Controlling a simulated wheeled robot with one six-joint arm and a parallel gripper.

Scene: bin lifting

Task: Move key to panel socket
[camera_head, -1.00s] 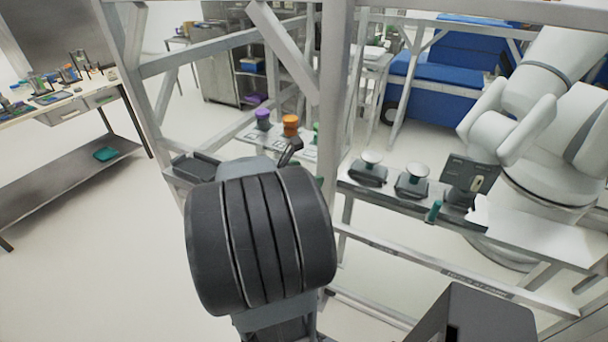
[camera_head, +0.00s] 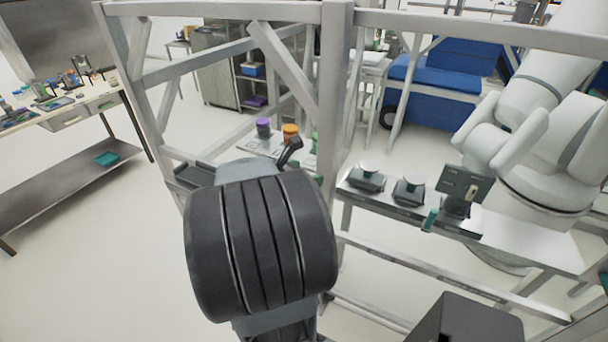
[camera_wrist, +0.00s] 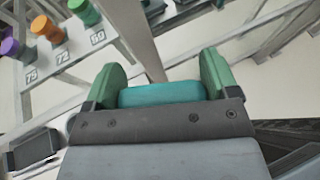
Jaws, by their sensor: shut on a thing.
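My gripper (camera_wrist: 160,85) has two green fingers and is shut on a teal piece (camera_wrist: 162,94), seen as a smooth rounded block. It appears to be the key; its far end is hidden. In the head view my thick black arm joint hides most of the gripper. A dark grey upright panel (camera_head: 465,184) stands on the right-hand shelf, right of the arm and apart from it. I cannot make out its socket clearly. A small teal upright piece (camera_head: 430,219) is at the shelf's front edge beside the panel.
Purple (camera_head: 263,128), orange (camera_head: 290,133) and green (camera_wrist: 84,12) knobs stand on a numbered rack. Two dark devices with pale round tops (camera_head: 366,176) sit left of the panel. A metal frame post (camera_head: 335,100) stands between rack and shelf. A white robot arm (camera_head: 520,130) stands behind the panel.

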